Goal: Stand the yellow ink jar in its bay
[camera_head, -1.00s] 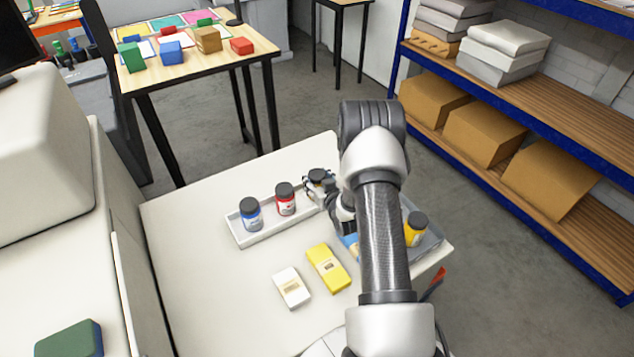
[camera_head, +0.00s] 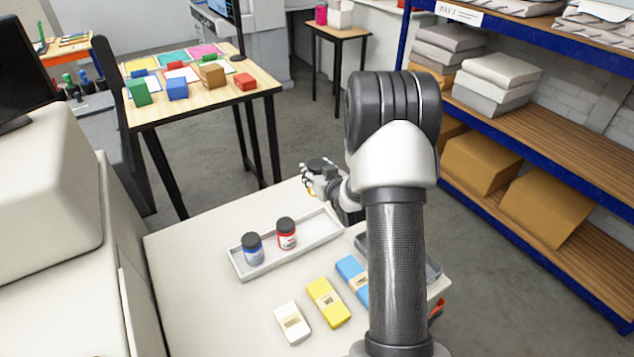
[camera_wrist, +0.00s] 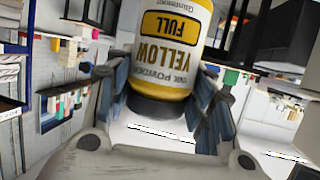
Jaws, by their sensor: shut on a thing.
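The yellow ink jar (camera_wrist: 178,60) fills the upper middle of the wrist view, label upside down and dark lid at the bottom. My gripper (camera_wrist: 165,100) is shut on it, with a finger on either side. In the head view, my gripper (camera_head: 320,180) is beyond the long pale tray's right end, apparently above the worktop. There the jar shows mostly as a dark lid. The tray (camera_head: 240,270) holds a blue jar (camera_head: 252,250) and a red jar (camera_head: 287,235), both upright. Its right part is empty.
White (camera_head: 292,322), yellow (camera_head: 328,302) and blue (camera_head: 352,275) packs lie on the worktop in front. A grey tray (camera_head: 433,270) at the right is mostly hidden by my arm. A wooden table (camera_head: 200,105) with coloured blocks stands behind; shelving (camera_head: 520,125) stands right.

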